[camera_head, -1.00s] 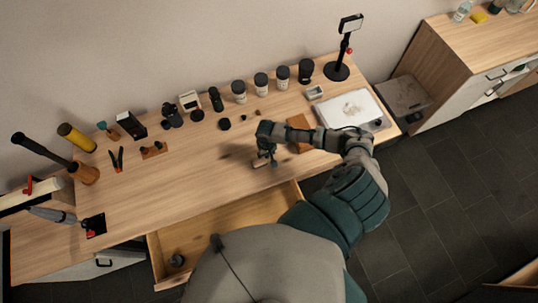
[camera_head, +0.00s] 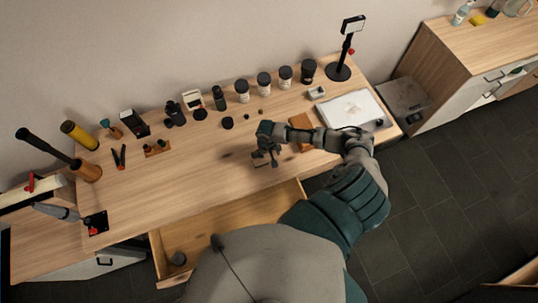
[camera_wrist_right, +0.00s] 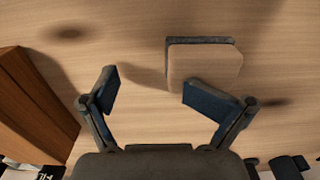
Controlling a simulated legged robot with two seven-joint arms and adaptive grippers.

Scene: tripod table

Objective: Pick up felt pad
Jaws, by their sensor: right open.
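The felt pad (camera_wrist_right: 204,66) looks like a small wood-topped block with a dark grey felt edge, lying on the wooden desk. In the head view the pad (camera_head: 258,161) is partly hidden by my right gripper (camera_head: 267,157), which hangs over the desk by it. In the right wrist view the right gripper (camera_wrist_right: 153,94) is open, with nothing between its fingers. The pad lies beyond the fingertips and off to the right, by the right finger, which overlaps its lower edge in the picture. Whether they touch is unclear. My left gripper is not seen.
A brown wooden block (camera_wrist_right: 33,105) stands left of the gripper in the wrist view. Several dark jars line the desk's back, with a white tray (camera_head: 352,109) at right. An open drawer (camera_head: 215,232) juts from the front.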

